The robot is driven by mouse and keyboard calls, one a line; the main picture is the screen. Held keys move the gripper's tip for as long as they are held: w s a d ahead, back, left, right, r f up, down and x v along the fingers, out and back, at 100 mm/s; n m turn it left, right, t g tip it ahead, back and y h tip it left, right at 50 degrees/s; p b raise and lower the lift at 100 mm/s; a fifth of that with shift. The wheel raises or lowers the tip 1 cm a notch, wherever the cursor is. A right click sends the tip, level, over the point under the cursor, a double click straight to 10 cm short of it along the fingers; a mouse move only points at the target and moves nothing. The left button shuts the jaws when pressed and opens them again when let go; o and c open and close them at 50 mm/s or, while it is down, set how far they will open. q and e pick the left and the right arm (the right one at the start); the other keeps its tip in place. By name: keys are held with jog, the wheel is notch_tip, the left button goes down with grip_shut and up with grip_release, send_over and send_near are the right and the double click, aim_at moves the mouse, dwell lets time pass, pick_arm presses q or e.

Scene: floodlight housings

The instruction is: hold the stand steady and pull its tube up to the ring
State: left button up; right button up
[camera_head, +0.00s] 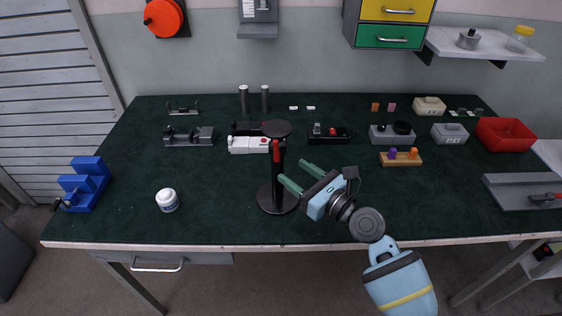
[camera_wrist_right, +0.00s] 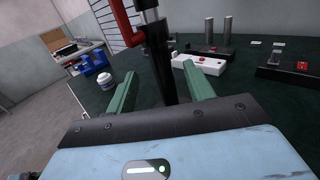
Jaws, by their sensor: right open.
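The stand has a round black base (camera_head: 268,201), a dark upright column (camera_head: 278,182), a red lever (camera_head: 276,150) and a dark disc (camera_head: 277,128) on top. It stands upright near the front middle of the bench. My right gripper (camera_head: 293,172) is open just right of the column, its green fingers pointing at it. In the right wrist view the column (camera_wrist_right: 160,62) shows between the fingers, with the red lever (camera_wrist_right: 123,25) and a short length of silvery tube (camera_wrist_right: 147,6) above. I cannot tell whether the fingers touch it. I cannot make out the ring. My left gripper is not in view.
A white jar (camera_head: 167,200) and a blue stepped block (camera_head: 87,184) stand to the left. A white-and-red device (camera_head: 248,145) is behind the stand. A wooden block with pegs (camera_head: 401,160) and a red bin (camera_head: 506,136) are to the right. The bench between jar and stand is clear.

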jog(key=shift+x, duration=3.55)
jog(key=shift+c, duration=0.4)
grip_shut()
jog(key=shift+o, duration=0.4)
grip_release()
jog(key=shift+s, duration=0.1)
send_near(282, 164)
jog(key=shift+s+d+r, duration=0.15)
jog(key=shift+s+d, duration=0.05)
